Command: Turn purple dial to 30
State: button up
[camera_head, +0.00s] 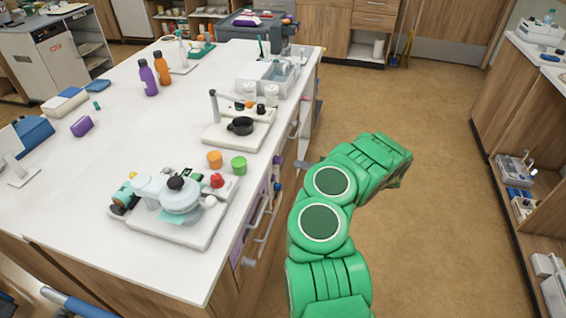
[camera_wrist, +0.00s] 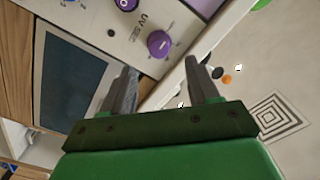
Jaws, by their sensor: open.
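A second purple knob (camera_wrist: 127,4) is cut off at the top edge. My gripper (camera_wrist: 163,77) is open and empty. Its two grey fingers point towards the panel, apart from the dial, which lies beyond the gap between them. In the head view my green arm stands right of the white counter, and I cannot clearly make out the fingers there.
A dark screen or window (camera_wrist: 70,80) lies left of the fingers. A square target pattern (camera_wrist: 281,117) is at the right of the wrist view. The white counter (camera_head: 95,190) holds several devices and bottles. Open brown floor (camera_head: 440,130) lies right of my arm.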

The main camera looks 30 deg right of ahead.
aim_at(278, 161)
jog(key=x, duration=0.7)
jog(key=shift+w+a, duration=0.3)
jog(key=shift+f, duration=0.15)
jog(key=c, duration=1)
jog(key=shift+c, duration=0.2)
